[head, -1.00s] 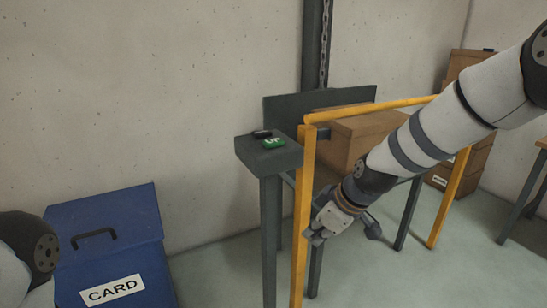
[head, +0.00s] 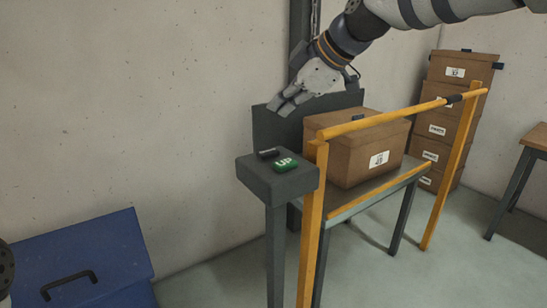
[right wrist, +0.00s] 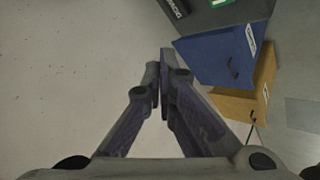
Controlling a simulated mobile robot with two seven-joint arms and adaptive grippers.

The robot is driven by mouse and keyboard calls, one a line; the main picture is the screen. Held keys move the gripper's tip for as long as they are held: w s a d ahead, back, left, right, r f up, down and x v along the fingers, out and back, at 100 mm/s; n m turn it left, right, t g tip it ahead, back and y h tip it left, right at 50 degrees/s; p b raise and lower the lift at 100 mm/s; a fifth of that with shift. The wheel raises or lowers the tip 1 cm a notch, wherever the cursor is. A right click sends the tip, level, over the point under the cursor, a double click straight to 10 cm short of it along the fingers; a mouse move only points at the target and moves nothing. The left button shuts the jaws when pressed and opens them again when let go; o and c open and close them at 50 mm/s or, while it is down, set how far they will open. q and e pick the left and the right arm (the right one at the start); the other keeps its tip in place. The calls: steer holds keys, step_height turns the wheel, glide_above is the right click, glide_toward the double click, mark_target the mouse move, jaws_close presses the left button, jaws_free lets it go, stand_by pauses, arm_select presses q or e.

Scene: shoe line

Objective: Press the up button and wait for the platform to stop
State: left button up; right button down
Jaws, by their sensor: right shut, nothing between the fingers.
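The green UP button (head: 286,165) sits on top of a dark grey control post (head: 262,185), with a black button (head: 268,153) beside it. In the right wrist view the black button (right wrist: 175,7) reads DOWN, and part of the green button (right wrist: 243,3) shows at the top edge. My right gripper (head: 276,108) is shut and empty, above and behind the post, apart from the buttons. The grey platform (head: 370,194) stands behind the yellow rail and bears a brown box (head: 345,165). My left gripper is out of view.
The yellow guard rail (head: 385,118) runs beside the post and in front of the platform. A blue bin (head: 110,245) stands at lower left; the right wrist view also shows a yellow bin (right wrist: 243,98). Stacked boxes (head: 440,115) stand at the back right.

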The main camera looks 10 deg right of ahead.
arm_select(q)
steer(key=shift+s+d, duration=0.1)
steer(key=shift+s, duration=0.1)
arm_select(e)
steer(key=shift+s+d+f, duration=0.1)
steer(key=shift+s, duration=0.1)
steer(key=b, duration=0.1)
glide_above(283, 163)
step_height(283, 163, down, 7)
steer(key=shift+s+r, duration=0.1)
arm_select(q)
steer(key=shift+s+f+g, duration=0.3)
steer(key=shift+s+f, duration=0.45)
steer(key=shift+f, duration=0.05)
arm_select(e)
steer(key=shift+f, duration=0.95)
steer(key=shift+f, duration=0.1)
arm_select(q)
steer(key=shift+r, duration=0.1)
arm_select(e)
steer(key=shift+f, duration=0.3)
